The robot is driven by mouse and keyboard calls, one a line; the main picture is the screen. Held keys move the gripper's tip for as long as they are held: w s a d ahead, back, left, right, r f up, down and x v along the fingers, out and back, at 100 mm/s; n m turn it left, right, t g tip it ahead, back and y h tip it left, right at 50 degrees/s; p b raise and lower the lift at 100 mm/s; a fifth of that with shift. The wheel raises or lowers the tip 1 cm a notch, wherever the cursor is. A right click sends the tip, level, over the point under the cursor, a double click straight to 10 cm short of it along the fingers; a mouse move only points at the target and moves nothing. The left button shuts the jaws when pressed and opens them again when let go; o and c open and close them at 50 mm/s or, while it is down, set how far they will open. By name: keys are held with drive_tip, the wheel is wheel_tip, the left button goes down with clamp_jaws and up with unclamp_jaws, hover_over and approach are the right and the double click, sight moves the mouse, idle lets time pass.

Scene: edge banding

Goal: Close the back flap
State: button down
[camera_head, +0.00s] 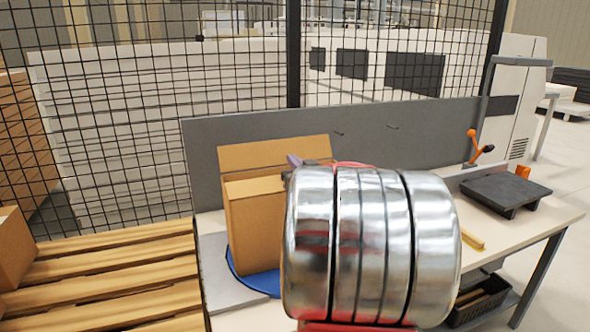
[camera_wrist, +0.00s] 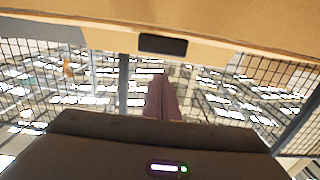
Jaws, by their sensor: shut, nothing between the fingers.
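A brown cardboard box (camera_head: 257,228) stands on a blue round plate (camera_head: 238,272) on the workbench. Its back flap (camera_head: 275,153) stands up along the far side, behind the box's opening. My gripper (camera_head: 294,160) shows only as a small purple-grey tip at the box's upper right, in front of the flap's right part; my arm hides the rest. In the wrist view, the shut, empty fingers (camera_wrist: 163,98) point up toward a cardboard panel (camera_wrist: 215,27) across the top. I cannot tell whether they touch it.
A grey panel (camera_head: 405,130) runs behind the bench, with mesh fencing beyond. On the right of the bench are a dark block (camera_head: 505,190), an orange-handled tool (camera_head: 473,145) and a yellow strip (camera_head: 472,239). A wooden pallet (camera_head: 110,275) lies at left. My shiny arm hides the bench's middle.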

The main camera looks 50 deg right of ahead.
drive_tip(key=shift+s+a+r, duration=0.1)
drive_tip(key=shift+r, duration=0.8)
drive_tip(key=v, duration=1)
drive_tip(key=shift+r, duration=0.4)
